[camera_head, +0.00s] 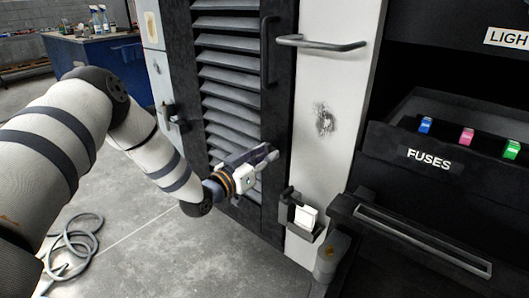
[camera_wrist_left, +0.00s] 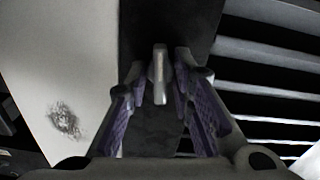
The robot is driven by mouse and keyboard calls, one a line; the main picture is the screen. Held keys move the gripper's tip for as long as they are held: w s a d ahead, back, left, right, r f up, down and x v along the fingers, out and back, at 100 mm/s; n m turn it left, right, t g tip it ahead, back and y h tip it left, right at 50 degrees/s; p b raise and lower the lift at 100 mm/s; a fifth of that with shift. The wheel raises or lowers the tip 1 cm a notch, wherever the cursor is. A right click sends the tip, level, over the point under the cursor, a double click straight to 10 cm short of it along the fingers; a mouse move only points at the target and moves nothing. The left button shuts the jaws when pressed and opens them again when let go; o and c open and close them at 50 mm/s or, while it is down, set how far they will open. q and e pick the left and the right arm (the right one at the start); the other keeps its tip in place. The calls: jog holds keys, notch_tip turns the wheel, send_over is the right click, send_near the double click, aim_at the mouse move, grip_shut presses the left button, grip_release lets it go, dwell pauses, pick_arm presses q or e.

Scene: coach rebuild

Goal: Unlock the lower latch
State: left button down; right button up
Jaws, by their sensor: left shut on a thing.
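My left gripper (camera_head: 265,156) is at the right edge of the dark louvred door (camera_head: 228,75), at about mid-height in the head view. In the left wrist view its purple-padded fingers (camera_wrist_left: 160,85) stand on both sides of a small grey metal piece, which I take to be the lower latch (camera_wrist_left: 158,72). The gripper is shut on this latch, which sits against the dark door edge strip. In the head view the fingers hide most of the latch, so its exact angle is unclear. My right gripper is not in view.
A vertical black handle (camera_head: 266,50) is above the gripper. A grey bar handle (camera_head: 322,44) juts from the white panel (camera_head: 327,80). A small holder with a white card (camera_head: 306,216) is below right. A black fuse tray (camera_head: 440,140) is at right. A cable (camera_head: 75,245) lies on the floor.

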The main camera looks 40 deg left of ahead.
pick_arm(q)
jog(key=shift+r+m, duration=0.1)
jog(key=shift+m, duration=0.6)
jog(key=shift+m+p, duration=0.3)
jog(key=c, duration=1.4)
grip_release()
jog(key=s+a, duration=0.1)
jog(key=s, duration=1.1)
